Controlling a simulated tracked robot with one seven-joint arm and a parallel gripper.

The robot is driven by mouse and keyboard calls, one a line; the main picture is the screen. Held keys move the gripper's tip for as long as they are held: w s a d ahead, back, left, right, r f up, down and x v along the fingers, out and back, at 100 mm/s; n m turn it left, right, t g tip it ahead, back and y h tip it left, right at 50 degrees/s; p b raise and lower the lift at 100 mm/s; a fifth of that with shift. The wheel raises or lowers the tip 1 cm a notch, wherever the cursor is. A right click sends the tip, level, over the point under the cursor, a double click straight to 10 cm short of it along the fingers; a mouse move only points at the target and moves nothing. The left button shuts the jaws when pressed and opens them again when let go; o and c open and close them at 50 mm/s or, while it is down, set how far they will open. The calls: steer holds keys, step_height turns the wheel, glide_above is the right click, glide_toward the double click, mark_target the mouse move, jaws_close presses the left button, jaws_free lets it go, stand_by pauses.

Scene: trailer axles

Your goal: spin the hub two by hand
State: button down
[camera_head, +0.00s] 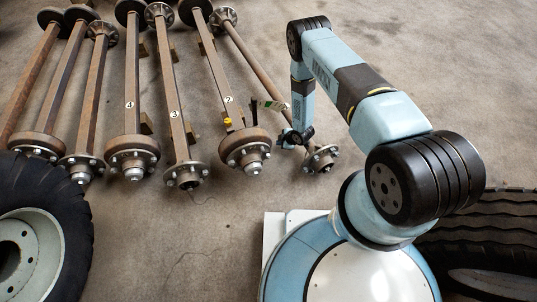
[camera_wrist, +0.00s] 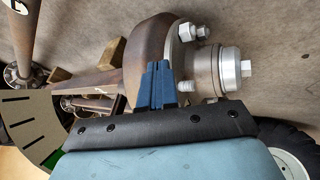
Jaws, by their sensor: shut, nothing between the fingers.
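The axle marked 2 (camera_head: 227,99) runs down the head view and ends in a brown drum with a studded hub (camera_head: 253,154). My gripper (camera_head: 281,138) is just right of this hub, low beside it. In the wrist view, a brown drum with a silver hub (camera_wrist: 231,68) and bolts fills the upper middle; it appears to be the same hub. My blue fingers (camera_wrist: 157,84) are shut together and empty. Their tips overlap the edge of the hub flange near a stud; I cannot tell whether they touch.
Another hub (camera_head: 321,159) lies close right of my gripper. The hub of axle 3 (camera_head: 186,176) is to the left. A fan-shaped dial (camera_wrist: 32,125) with a green part is left in the wrist view. A large tyre (camera_head: 72,226) stands lower left.

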steer(key=s+a+r+m+h, duration=0.3)
steer(key=s+r+m, duration=0.1)
steer(key=m, duration=1)
glide_above(267, 156)
steer(key=d, duration=0.1)
steer(key=shift+g, duration=0.4)
steer(key=f, duration=1.1)
steer(key=shift+s+d+f, duration=0.1)
steer(key=shift+s+f, duration=0.05)
steer(key=shift+s, duration=0.05)
steer(key=shift+x, duration=0.85)
steer(key=shift+s+f, duration=0.2)
steer(key=shift+s, duration=0.05)
